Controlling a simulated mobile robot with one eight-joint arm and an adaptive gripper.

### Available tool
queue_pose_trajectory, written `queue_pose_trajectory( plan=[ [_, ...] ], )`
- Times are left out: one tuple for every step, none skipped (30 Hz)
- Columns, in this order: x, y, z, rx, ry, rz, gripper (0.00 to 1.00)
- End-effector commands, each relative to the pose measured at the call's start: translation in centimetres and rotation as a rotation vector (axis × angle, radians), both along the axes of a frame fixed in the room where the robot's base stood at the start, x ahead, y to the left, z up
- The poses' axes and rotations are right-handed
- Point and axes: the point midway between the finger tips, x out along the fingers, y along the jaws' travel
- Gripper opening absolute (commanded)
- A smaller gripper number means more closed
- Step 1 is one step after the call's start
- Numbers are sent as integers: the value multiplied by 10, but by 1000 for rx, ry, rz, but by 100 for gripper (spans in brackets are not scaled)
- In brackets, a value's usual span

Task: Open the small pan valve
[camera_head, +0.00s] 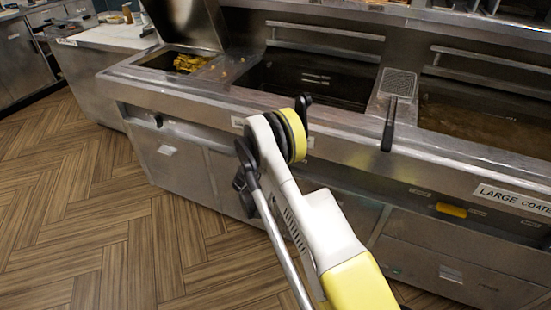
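My arm (325,225) reaches up from the bottom right to the fryer's front, with a yellow ring at its joint. Dark parts (244,188) left of the arm seem to belong to my gripper; its fingers cannot be made out. I cannot pick out the small pan valve for certain. A small dark knob (158,120) sits on the front panel at the left.
The steel fryer range (200,95) has several pans along its top, and the left one holds yellow food (188,63). A black handle (388,125) juts over the front edge; another (303,100) stands behind my arm. The wooden floor (90,215) at left is clear.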

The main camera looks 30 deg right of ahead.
Motion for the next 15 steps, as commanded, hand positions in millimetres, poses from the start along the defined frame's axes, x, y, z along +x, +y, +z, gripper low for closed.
queue_pose_trajectory(
  plan=[
    [0,-1,0,8,-11,-1,0],
    [0,-1,0,11,-16,-2,0],
    [0,-1,0,16,-23,-1,0],
    [0,-1,0,19,-26,0,0],
    [0,-1,0,22,-29,-1,0],
    [0,-1,0,24,-33,-1,0],
    [0,-1,0,26,-35,-1,0],
    [0,-1,0,27,-36,0,0],
    [0,-1,0,28,-38,0,0],
    [0,-1,0,29,-39,-1,0],
    [0,-1,0,29,-39,-1,0],
    [0,-1,0,30,-40,-1,0],
    [0,-1,0,30,-40,-1,0],
    [0,-1,0,29,-39,-1,0],
    [0,-1,0,29,-39,-1,0]
  ],
)
